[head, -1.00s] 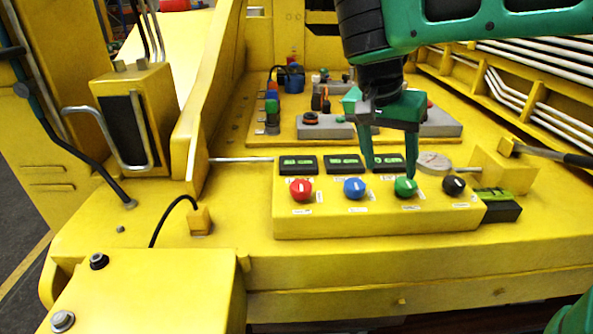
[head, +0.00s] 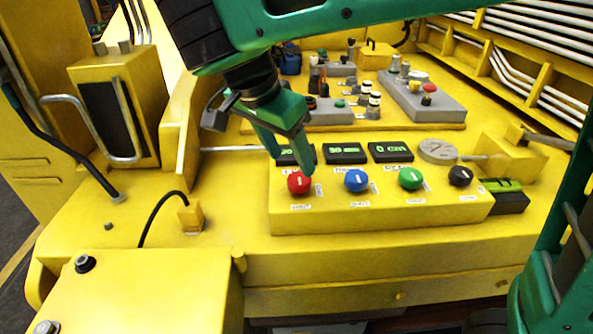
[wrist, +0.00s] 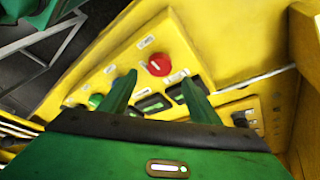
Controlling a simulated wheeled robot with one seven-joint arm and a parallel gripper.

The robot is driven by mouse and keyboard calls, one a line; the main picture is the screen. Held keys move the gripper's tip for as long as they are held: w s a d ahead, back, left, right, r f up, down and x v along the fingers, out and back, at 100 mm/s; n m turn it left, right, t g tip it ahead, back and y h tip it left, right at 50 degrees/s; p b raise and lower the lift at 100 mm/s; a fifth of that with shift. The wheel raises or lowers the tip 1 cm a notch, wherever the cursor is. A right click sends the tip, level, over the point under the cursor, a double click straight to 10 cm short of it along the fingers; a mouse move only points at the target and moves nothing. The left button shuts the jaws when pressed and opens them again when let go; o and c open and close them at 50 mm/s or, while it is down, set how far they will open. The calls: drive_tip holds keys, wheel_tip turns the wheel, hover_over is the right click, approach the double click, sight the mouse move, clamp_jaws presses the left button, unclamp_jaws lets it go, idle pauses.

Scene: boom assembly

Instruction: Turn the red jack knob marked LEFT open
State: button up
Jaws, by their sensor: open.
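The red knob (head: 299,183) is the leftmost of the row on the yellow control box (head: 380,214); the label below it is too small to read. It also shows in the wrist view (wrist: 159,64), beyond and between my two fingers, with a white pointer line on its face. My gripper (head: 292,172) is open and empty, just above and behind the red knob in the head view. One fingertip overlaps the knob's upper edge there, and I cannot tell whether it touches. In the wrist view the fingertips (wrist: 158,82) look apart from the knob.
To the right of the red knob stand a blue knob (head: 356,180), a green knob (head: 411,178) and a black knob (head: 460,176). Small displays (head: 345,153) and a round gauge (head: 438,151) lie behind them. A black cable (head: 160,208) curves at left.

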sight(299, 177)
drive_tip(key=shift+x, duration=3.1)
drive_tip(key=shift+s, duration=0.1)
drive_tip(key=c, duration=1.1)
